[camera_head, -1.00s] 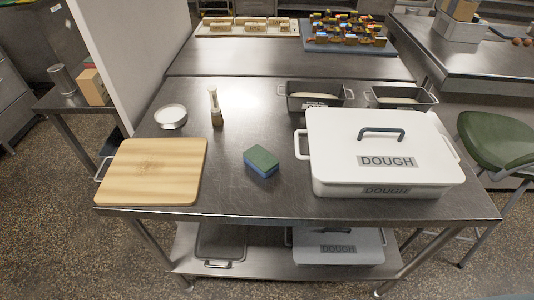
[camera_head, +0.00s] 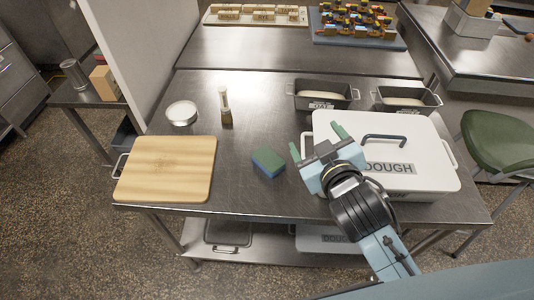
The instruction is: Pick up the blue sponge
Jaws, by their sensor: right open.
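The blue sponge (camera_head: 268,163) has a green top face and blue sides. It lies flat on the steel table (camera_head: 240,190), between the wooden board and the white dough box. My right gripper (camera_head: 317,140) is open, its two fingers spread and pointing away from me. It is just right of the sponge, above the left part of the dough box, and nothing shows between its fingers. It covers part of the box and its label. My left gripper is not in view.
The white dough box (camera_head: 430,150) with a dark handle stands right of the sponge. A wooden board (camera_head: 168,168) lies left. The table around the sponge's left and back is clear.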

